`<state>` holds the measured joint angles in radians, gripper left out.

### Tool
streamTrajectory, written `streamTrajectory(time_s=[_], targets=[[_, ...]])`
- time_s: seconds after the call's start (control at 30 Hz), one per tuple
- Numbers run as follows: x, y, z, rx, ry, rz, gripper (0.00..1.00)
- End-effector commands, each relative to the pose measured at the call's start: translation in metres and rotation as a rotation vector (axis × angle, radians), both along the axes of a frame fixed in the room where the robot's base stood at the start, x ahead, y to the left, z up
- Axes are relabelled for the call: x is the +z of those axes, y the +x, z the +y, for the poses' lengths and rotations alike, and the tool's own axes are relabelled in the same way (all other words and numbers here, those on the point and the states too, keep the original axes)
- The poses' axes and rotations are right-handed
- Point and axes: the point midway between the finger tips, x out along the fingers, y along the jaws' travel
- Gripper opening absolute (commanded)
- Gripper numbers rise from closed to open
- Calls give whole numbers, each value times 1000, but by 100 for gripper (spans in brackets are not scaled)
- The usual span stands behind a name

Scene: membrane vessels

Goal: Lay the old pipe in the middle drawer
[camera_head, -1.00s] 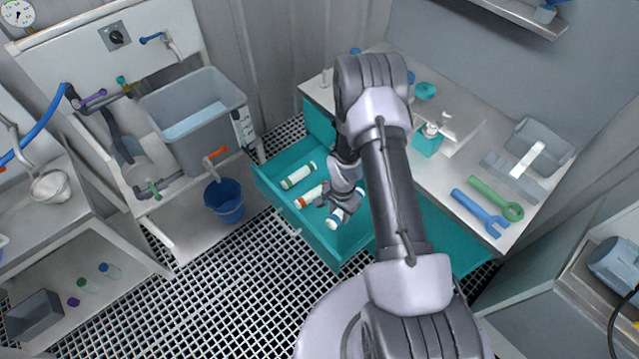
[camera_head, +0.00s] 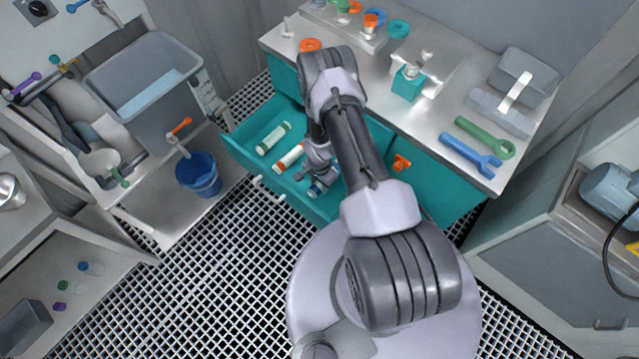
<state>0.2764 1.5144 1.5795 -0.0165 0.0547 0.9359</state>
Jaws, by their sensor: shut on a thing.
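The open teal drawer (camera_head: 240,156) is pulled out of the bench at the centre. Inside lie a white pipe with green ends (camera_head: 273,138) and a white pipe with orange ends (camera_head: 289,158). A white pipe with blue ends (camera_head: 317,188) is at the right side of the drawer. My gripper (camera_head: 318,176) is low in the drawer and shut on this blue-ended pipe. My arm and fingers hide much of that pipe. I cannot tell whether it rests on the drawer floor.
A blue bucket (camera_head: 198,174) stands left of the drawer. The grated floor in front is clear.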

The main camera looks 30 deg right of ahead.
Motion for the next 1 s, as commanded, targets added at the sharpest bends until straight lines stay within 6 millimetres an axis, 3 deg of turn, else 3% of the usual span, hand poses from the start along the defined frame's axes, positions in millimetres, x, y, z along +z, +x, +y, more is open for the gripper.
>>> streamTrajectory(time_s=[0.1, 0.13, 0.2, 0.23, 0.57, 0.9, 1.0], targets=[[-5, 0, 0, 0, 0, 0, 0], [-4, 0, 0, 0, 0, 0, 42], [-3, 0, 0, 0, 0, 0, 55], [-3, 0, 0, 0, 0, 0, 57], [3, 0, 0, 0, 0, 0, 57], [93, 1, 0, 0, 0, -1, 57], [111, 1, 0, 0, 0, 0, 57]])
